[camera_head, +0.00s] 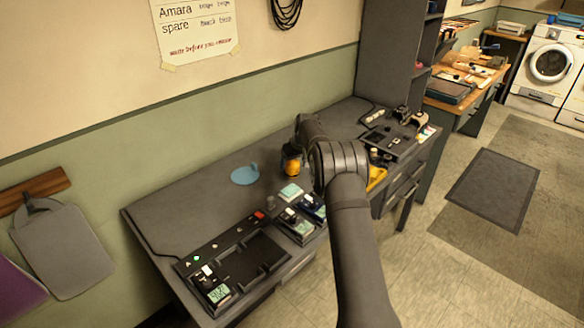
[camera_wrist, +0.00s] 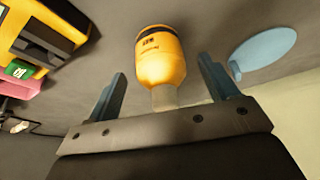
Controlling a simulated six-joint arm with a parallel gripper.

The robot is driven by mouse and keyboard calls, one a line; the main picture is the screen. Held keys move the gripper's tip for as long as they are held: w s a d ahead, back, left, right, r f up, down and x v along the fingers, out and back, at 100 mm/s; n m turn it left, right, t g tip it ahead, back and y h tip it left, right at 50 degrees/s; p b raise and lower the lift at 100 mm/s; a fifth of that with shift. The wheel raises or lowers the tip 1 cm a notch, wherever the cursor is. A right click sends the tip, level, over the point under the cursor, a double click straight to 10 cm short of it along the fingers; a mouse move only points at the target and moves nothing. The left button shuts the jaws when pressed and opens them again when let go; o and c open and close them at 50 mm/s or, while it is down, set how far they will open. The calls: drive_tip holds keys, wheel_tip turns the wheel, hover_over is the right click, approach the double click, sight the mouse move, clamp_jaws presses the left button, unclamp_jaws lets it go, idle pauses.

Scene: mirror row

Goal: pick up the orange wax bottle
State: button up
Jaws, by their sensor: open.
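The orange wax bottle (camera_wrist: 161,58) stands out in the wrist view, a yellow-orange body with a dark band and a pale narrow end toward my gripper. My gripper (camera_wrist: 166,88) is open, with one blue-grey finger on each side of the bottle's pale end. The fingers look apart from the bottle, with a gap on both sides. In the head view the bottle (camera_head: 291,166) is on the dark bench, partly hidden by my arm, and the gripper's fingers are hidden there.
A blue disc (camera_head: 245,174) lies on the bench left of the bottle; it also shows in the wrist view (camera_wrist: 263,52). A yellow device (camera_wrist: 40,38) is at the wrist view's left. A black tray (camera_head: 240,262) and small devices (camera_head: 296,225) occupy the bench's near part.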

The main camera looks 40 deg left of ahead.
sight(294, 162)
drive_tip(key=shift+x, duration=1.8)
drive_tip(key=shift+d, duration=0.1)
drive_tip(key=c, duration=1.2)
drive_tip(key=shift+r, duration=0.1)
